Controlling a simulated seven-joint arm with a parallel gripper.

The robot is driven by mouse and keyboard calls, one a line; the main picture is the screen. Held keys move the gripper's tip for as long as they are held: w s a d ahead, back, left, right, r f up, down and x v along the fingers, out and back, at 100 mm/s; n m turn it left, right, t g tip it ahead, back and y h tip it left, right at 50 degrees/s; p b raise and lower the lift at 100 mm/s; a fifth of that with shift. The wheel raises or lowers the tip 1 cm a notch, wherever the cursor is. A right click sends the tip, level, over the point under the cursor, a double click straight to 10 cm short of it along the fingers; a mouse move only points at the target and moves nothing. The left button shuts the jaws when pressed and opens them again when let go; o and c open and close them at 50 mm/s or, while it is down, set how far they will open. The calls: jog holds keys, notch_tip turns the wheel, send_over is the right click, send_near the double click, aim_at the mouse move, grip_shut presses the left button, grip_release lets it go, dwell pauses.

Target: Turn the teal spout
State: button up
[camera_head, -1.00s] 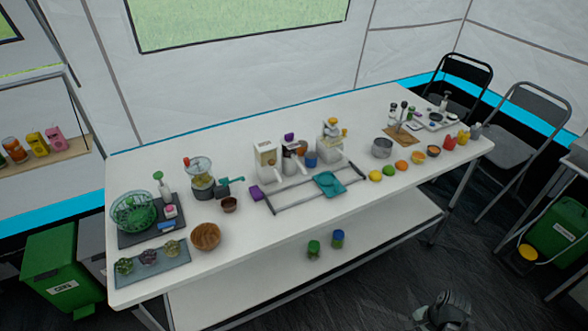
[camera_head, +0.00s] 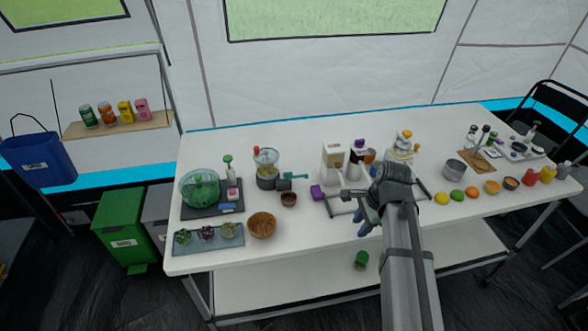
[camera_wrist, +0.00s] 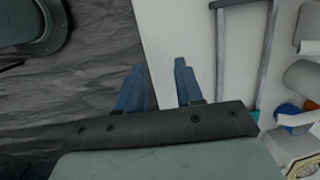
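The teal spout (camera_head: 296,176) sticks out to the right from the side of a clear-bowled appliance (camera_head: 266,167) with a dark base, on the left half of the table in the head view. A small brown bowl (camera_head: 289,199) stands just below it. My gripper (camera_head: 366,221) is at the table's front edge, to the right of the spout and well apart from it. In the wrist view its two blue fingers (camera_wrist: 160,66) are spread with nothing between them. The spout is not visible in the wrist view.
A wooden bowl (camera_head: 262,226), a purple block (camera_head: 317,192) and a metal frame (camera_head: 341,210) lie between or near my gripper and the appliance. White machines (camera_head: 334,160) stand behind my arm. Fruit (camera_head: 457,195) lines the right front edge.

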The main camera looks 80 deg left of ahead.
jog(key=s+a+r+t, duration=0.1)
jog(key=s+a+r, duration=0.45)
jog(key=a, duration=0.25)
jog(key=s+a+r+h, duration=0.1)
jog(key=s+a+r, duration=0.45)
jog(key=a, duration=0.25)
jog(key=s+a+r+t, duration=0.1)
jog(key=s+a+r, duration=0.4)
jog(key=s+a, duration=0.15)
jog(key=f, duration=0.8)
jog(key=w+a+f, duration=0.1)
jog(key=f, duration=0.4)
jog(key=shift+c, duration=0.5)
grip_shut()
